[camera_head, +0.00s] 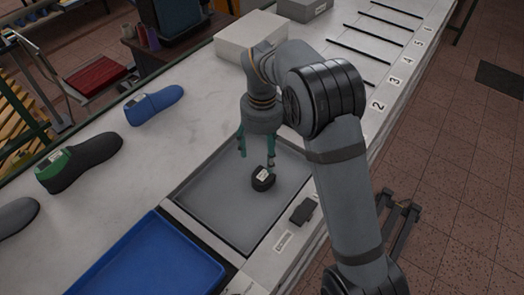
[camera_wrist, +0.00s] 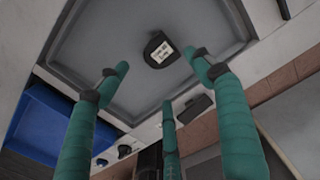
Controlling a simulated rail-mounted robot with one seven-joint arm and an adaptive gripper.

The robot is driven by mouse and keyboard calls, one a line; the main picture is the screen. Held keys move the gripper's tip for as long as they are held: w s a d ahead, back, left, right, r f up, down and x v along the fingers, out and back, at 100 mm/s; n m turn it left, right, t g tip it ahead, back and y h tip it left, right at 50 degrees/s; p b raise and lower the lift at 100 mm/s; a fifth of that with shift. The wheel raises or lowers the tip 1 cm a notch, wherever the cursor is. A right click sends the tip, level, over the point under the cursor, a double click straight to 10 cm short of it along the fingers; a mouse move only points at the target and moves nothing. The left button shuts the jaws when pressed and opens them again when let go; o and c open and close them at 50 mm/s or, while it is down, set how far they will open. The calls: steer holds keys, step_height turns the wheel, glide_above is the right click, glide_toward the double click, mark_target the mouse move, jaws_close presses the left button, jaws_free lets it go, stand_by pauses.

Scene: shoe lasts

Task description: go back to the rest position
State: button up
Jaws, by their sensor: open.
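A small black piece with a white label (camera_head: 263,179) lies in the grey tray, just below the fingertips. It also shows in the wrist view as a black piece (camera_wrist: 160,49) beyond the fingertips, apart from them.
A blue tray (camera_head: 150,262) stands beside the grey one. A blue shoe last (camera_head: 155,104), a black one with a green end (camera_head: 80,162) and a grey one (camera_head: 14,216) lie on the table at left. A pale box (camera_head: 250,36) stands behind my arm. Numbered slots (camera_head: 394,81) line the right.

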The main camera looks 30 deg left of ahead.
mark_target(262, 175)
steer(key=shift+f, duration=0.15)
step_height(262, 175, down, 12)
steer(key=shift+p, duration=1.05)
steer(key=shift+w+a+r, duration=0.1)
steer(key=shift+a+r, duration=0.05)
steer(key=shift+r, duration=0.15)
steer(key=shift+r+b, duration=0.8)
steer(key=shift+r, duration=0.85)
